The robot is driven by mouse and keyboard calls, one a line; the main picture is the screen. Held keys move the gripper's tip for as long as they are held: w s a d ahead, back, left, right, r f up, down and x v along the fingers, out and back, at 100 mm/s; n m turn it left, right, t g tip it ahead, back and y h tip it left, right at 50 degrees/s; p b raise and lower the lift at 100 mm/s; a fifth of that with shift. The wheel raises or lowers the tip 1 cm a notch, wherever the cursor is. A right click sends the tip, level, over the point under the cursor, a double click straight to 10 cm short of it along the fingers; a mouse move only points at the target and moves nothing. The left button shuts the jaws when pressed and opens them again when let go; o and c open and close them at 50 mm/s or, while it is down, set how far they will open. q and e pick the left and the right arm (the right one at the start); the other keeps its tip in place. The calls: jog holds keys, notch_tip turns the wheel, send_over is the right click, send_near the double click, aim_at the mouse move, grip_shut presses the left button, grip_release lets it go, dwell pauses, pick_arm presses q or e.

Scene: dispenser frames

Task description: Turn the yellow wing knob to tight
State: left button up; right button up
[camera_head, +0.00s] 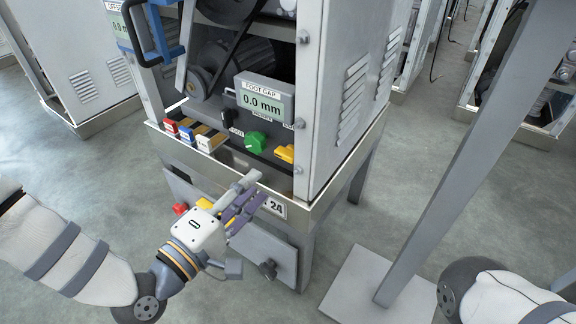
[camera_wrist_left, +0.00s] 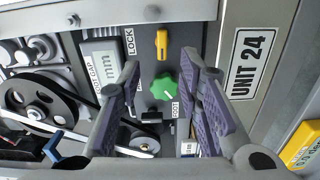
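The yellow wing knob (camera_head: 285,153) sits on the dark front panel of the cabinet marked Unit 24, right of a green knob. In the left wrist view the yellow knob (camera_wrist_left: 161,43) stands beside the LOCK label, its wing lying along the picture's vertical. My left gripper (camera_head: 258,187) is in front of and below the panel, apart from the knob. Its fingers (camera_wrist_left: 160,64) are spread with nothing between them; the yellow knob appears beyond the tips. My right arm enters at the lower right; its gripper is out of view.
The green lobed knob (camera_head: 255,142) is close left of the yellow one, labelled FOOT. A display (camera_head: 264,103) reading 0.0 mm is above. Red, blue and yellow-white blocks (camera_head: 188,134) sit on the ledge at left. A grey post (camera_head: 450,150) stands at right.

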aim_at(284, 158)
pick_arm(q)
jog(key=b+x, duration=0.1)
jog(key=x, duration=0.3)
jog(key=b+x, duration=0.1)
jog(key=x, duration=0.3)
jog(key=shift+w+d+f, duration=0.2)
jog(key=shift+w+d, duration=0.05)
jog(key=shift+w, duration=0.05)
jog(key=shift+w+d+r, duration=0.1)
jog(key=shift+w+d, duration=0.05)
jog(key=shift+w, duration=0.05)
grip_shut()
pick_arm(e)
jog(key=shift+s+f+g, duration=0.2)
jog(key=shift+s+f, duration=0.1)
jog(key=shift+f, duration=0.2)
jog(key=shift+s+f+g, duration=0.2)
jog(key=shift+s+f, duration=0.05)
jog(key=shift+f, duration=0.2)
